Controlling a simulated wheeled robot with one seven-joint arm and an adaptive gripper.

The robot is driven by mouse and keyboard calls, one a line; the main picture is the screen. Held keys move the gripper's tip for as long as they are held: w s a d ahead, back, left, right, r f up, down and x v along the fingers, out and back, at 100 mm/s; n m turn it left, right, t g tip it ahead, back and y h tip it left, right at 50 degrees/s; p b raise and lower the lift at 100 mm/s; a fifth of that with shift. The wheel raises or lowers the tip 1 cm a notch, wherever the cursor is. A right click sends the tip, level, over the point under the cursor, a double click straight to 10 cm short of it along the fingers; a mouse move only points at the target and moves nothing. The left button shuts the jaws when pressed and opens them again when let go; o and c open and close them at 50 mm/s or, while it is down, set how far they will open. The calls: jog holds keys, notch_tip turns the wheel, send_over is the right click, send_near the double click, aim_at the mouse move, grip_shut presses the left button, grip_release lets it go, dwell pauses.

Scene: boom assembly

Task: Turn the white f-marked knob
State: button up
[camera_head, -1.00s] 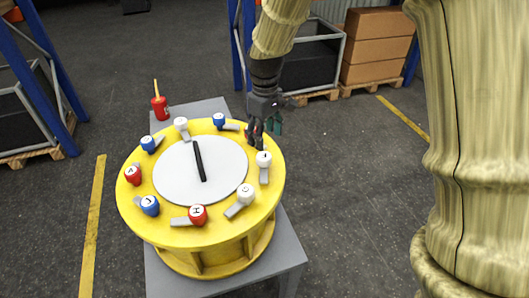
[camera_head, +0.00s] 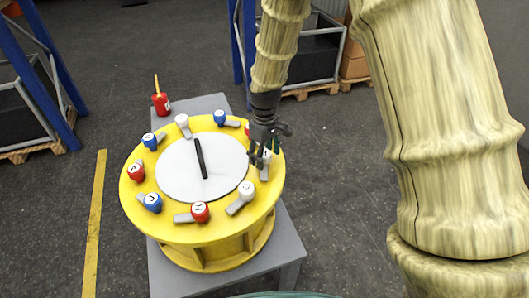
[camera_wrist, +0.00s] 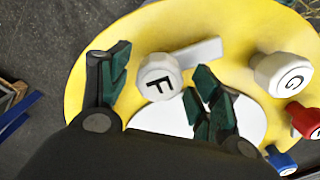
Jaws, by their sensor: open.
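The white knob marked F (camera_wrist: 158,82) stands on the yellow round drum (camera_wrist: 105,40) in the wrist view, with its grey lever (camera_wrist: 200,52) pointing up and right. My gripper (camera_wrist: 165,85) is open, with one dark green-tipped finger on each side of the F knob in the picture. I cannot tell whether either finger touches it. In the head view my gripper (camera_head: 259,159) is over the right side of the drum and mostly hides the F knob; part of its lever (camera_head: 264,171) shows below the fingers.
A white knob marked G (camera_head: 246,188) and a red knob marked H (camera_head: 200,210) sit further round the rim. Several other red, blue and white knobs ring the white disc (camera_head: 180,178) with its black pointer (camera_head: 201,160). A red cup (camera_head: 160,103) stands behind on the grey table (camera_head: 205,104).

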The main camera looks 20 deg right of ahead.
jog(key=c, duration=1)
jog(key=shift+m, duration=0.3)
jog(key=m+p, duration=0.1)
jog(key=m, duration=0.2)
jog(key=shift+w+m, duration=0.1)
jog(key=shift+m, duration=0.3)
jog(key=m, duration=0.4)
jog(key=shift+r+p, duration=0.1)
jog(key=shift+p, duration=0.3)
jog(key=m+p, duration=0.1)
jog(key=m, duration=0.4)
jog(key=m+p, duration=0.1)
jog(key=m, duration=0.3)
jog(key=shift+m, duration=0.4)
